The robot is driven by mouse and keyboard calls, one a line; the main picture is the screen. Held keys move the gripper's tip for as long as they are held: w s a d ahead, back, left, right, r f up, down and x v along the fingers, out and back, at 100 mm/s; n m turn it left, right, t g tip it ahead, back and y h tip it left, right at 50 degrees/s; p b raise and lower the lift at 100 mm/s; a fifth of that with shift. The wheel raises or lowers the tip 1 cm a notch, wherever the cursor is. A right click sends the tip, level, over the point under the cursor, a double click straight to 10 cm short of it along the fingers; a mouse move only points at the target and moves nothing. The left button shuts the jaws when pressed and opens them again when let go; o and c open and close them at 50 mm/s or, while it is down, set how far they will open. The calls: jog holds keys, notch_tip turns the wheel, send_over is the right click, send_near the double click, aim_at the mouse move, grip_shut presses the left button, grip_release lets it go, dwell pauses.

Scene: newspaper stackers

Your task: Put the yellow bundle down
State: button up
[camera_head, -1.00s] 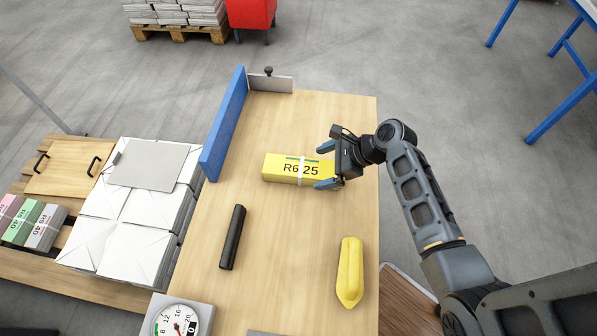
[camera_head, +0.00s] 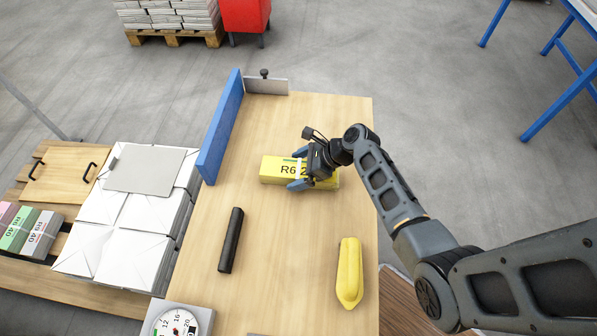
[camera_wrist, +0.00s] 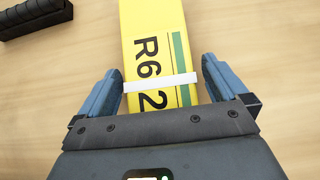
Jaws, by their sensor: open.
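The yellow bundle (camera_head: 274,168), printed with "R6 2…" and bound by a white band, lies on the wooden table (camera_head: 285,230), right of the blue fence. My gripper (camera_head: 299,173) is over its right part, with blue fingers on either side. In the wrist view the bundle (camera_wrist: 152,42) runs between the two open fingers of my gripper (camera_wrist: 160,88), with a gap on each side. The right end of the bundle is partly hidden by my gripper in the head view.
A blue fence (camera_head: 221,127) and a metal plate (camera_head: 266,86) stand at the table's far left. A black bar (camera_head: 231,240), a yellow rounded object (camera_head: 349,272) and a dial scale (camera_head: 178,322) lie nearer. White stacks (camera_head: 124,241) stand left. The table's middle is clear.

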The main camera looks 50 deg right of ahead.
jog(key=c, duration=1.5)
jog(key=shift+c, duration=1)
jog(key=shift+r, duration=0.1)
jog(key=shift+r, duration=0.1)
